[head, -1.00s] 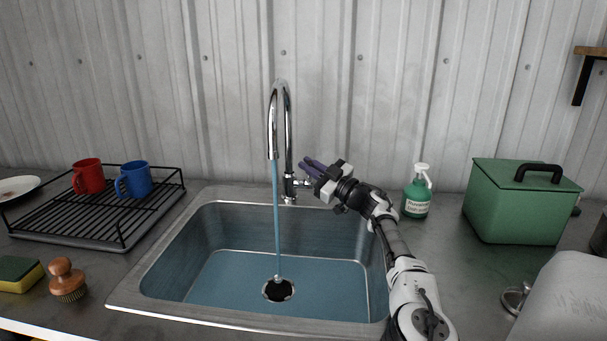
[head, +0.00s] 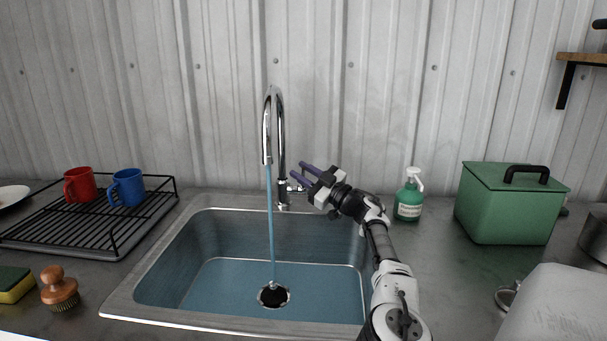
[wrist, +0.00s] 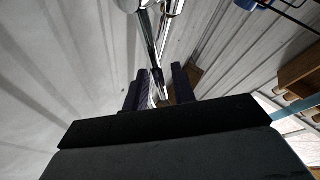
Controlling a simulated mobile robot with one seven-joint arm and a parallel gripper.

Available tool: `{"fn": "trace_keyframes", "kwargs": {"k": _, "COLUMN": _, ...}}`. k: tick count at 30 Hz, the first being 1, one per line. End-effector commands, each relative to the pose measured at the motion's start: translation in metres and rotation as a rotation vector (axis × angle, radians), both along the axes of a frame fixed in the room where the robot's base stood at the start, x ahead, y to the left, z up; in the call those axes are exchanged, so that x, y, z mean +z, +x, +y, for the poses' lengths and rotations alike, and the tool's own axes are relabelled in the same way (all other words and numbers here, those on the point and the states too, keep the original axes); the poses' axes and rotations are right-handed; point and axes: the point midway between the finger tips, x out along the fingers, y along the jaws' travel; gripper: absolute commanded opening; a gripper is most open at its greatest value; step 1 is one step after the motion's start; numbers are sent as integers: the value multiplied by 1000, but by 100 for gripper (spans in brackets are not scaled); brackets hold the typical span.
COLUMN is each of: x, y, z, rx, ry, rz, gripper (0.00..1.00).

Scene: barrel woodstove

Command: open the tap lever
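The chrome tap (head: 278,130) stands behind the sink, its high spout pouring a stream of water (head: 271,220). Its small lever (head: 297,188) sticks out at the right of the tap's base. My gripper (head: 300,171) is just right of the tap, near the lever, its two purple fingers apart and pointing left toward the tap. In the wrist view my gripper (wrist: 161,82) has its fingers apart, with the thin chrome lever (wrist: 157,75) showing between them. I cannot tell whether a finger touches it.
The steel sink (head: 195,222) lies below. A green soap bottle (head: 410,200) and a green lidded box (head: 505,205) stand to the right. A dish rack (head: 115,235) with a red mug (head: 80,185) and a blue mug (head: 127,188) is at the left.

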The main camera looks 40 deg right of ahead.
Motion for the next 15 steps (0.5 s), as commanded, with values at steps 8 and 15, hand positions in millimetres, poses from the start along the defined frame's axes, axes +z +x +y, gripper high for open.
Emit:
{"fn": "trace_keyframes", "kwargs": {"k": 8, "x": 2, "y": 0, "z": 0, "rx": 0, "ry": -1, "rz": 0, "gripper": 26}}
{"fn": "trace_keyframes", "kwargs": {"k": 15, "x": 35, "y": 0, "z": 1, "rx": 1, "ry": -4, "rz": -2, "gripper": 26}}
